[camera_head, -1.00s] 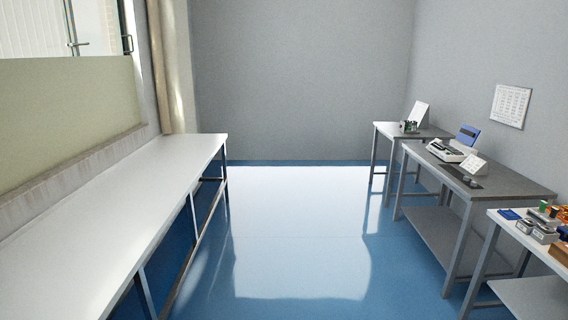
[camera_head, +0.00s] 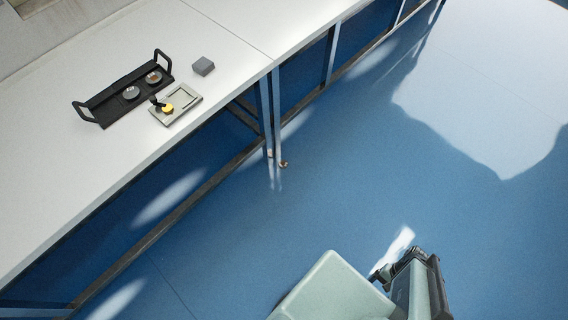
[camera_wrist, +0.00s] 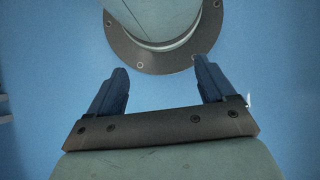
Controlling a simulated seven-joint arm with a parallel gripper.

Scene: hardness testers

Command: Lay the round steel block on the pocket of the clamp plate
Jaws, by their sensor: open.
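Two round blocks sit in a black tray (camera_head: 106,101) with a handle at each end, on the white bench in the head view. One round block (camera_head: 131,93) looks silvery; the other (camera_head: 153,77) looks browner, with a shiny rim. Which is the steel one is hard to tell at this size. The clamp plate (camera_head: 189,101) lies beside the tray, pale grey, with a square outline and a black and yellow clamp (camera_head: 165,106) on its left part. My gripper (camera_wrist: 160,64) is open and empty in the wrist view, over blue floor, far from the bench.
A small grey square block (camera_head: 203,66) lies right of the tray. The white bench (camera_head: 60,175) is bare around these things; its front edge and legs face the blue floor. Open floor lies between the bench and my arm.

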